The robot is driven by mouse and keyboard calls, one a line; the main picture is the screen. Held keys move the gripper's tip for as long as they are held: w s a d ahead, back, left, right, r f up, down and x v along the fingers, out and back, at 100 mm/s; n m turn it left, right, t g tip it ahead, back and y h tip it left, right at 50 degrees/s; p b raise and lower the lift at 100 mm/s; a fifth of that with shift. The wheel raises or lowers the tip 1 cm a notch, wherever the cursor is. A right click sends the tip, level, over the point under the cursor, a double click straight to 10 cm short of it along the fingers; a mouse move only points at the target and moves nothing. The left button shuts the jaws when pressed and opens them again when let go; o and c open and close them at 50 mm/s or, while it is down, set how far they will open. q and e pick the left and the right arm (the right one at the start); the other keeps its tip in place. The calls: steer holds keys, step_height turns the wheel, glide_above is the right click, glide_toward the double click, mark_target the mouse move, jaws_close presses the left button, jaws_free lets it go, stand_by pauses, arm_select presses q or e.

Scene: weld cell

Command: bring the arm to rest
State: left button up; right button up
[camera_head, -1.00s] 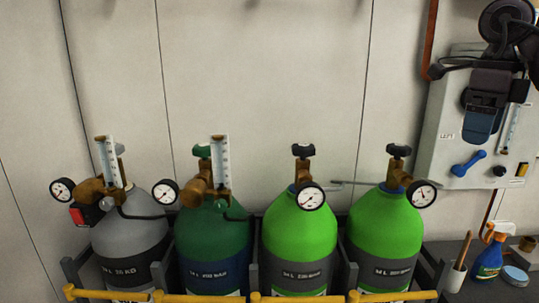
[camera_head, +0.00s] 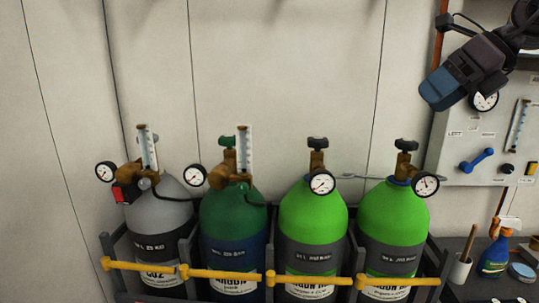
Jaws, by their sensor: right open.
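My right gripper (camera_head: 437,92) is at the upper right, in front of the wall and the left edge of the panel. Its blue-grey finger end points down and to the left. It is open and I see nothing held in it. It is above and to the right of the gas cylinders and appears apart from them. My left gripper is not in view.
A grey cylinder (camera_head: 160,215), a dark green cylinder (camera_head: 232,213) and two bright green cylinders (camera_head: 312,220) (camera_head: 393,217) stand in a rack with a yellow bar (camera_head: 225,275). A wall panel (camera_head: 455,150) holds a blue handle (camera_head: 476,160). A spray bottle (camera_head: 494,257) stands at lower right.

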steer(key=w+a+f+m+t+y, duration=0.1)
steer(key=w+a+m+t+y, duration=0.3)
steer(key=a+y, duration=0.7)
steer(key=w+d+f+m+t+h, duration=0.2)
steer(key=f+m+t+h, duration=0.3)
steer(key=f+m, duration=0.7)
steer(key=w+d+f+m+t+h, duration=0.25)
steer(key=f+m+t+h, duration=0.3)
steer(key=f+m, duration=0.55)
steer(key=s+d+f+m+g+h, duration=0.1)
steer(key=s+f+m+h, duration=0.3)
steer(key=f, duration=0.6)
steer(key=s+d+f+m+g+h, duration=0.1)
steer(key=s+d+f+m, duration=0.1)
steer(key=s+f+m, duration=0.6)
steer(key=s+d+f+m+g+h, duration=0.1)
steer(key=s+f+m+g+h, duration=0.2)
steer(key=s+f, duration=1.5)
step_height(320, 180, down, 2)
steer(key=shift+d+f+m+g, duration=0.2)
steer(key=shift+m+g, duration=0.2)
steer(key=shift+g, duration=0.55)
steer(key=shift+w+h, duration=0.1)
steer(key=shift+h, duration=0.15)
